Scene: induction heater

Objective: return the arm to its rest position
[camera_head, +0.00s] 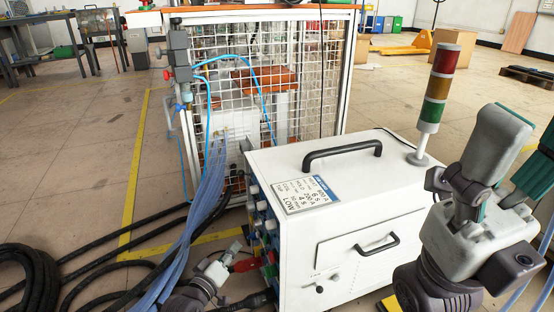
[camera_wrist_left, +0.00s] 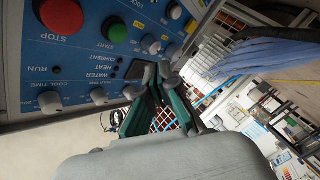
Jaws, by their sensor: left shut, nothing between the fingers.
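My left gripper (camera_head: 236,251) is low in the head view, beside the left-facing control panel of the white induction heater (camera_head: 340,180). It is small and partly hidden there among cables and controls. In the left wrist view its green-padded fingers (camera_wrist_left: 157,74) are shut with nothing between them, close to the blue control panel (camera_wrist_left: 75,75). Whether the fingertips touch a knob, I cannot tell. My right gripper (camera_head: 525,150) is large at the right edge, partly cut off, its green-padded fingers apart and no object seen between them.
The panel has a red stop button (camera_wrist_left: 62,16), a green button (camera_wrist_left: 114,32) and several knobs. A mesh cage (camera_head: 215,45) stands behind. Blue hoses (camera_head: 205,195) and black cables (camera_head: 130,240) lie left; floor beyond is open.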

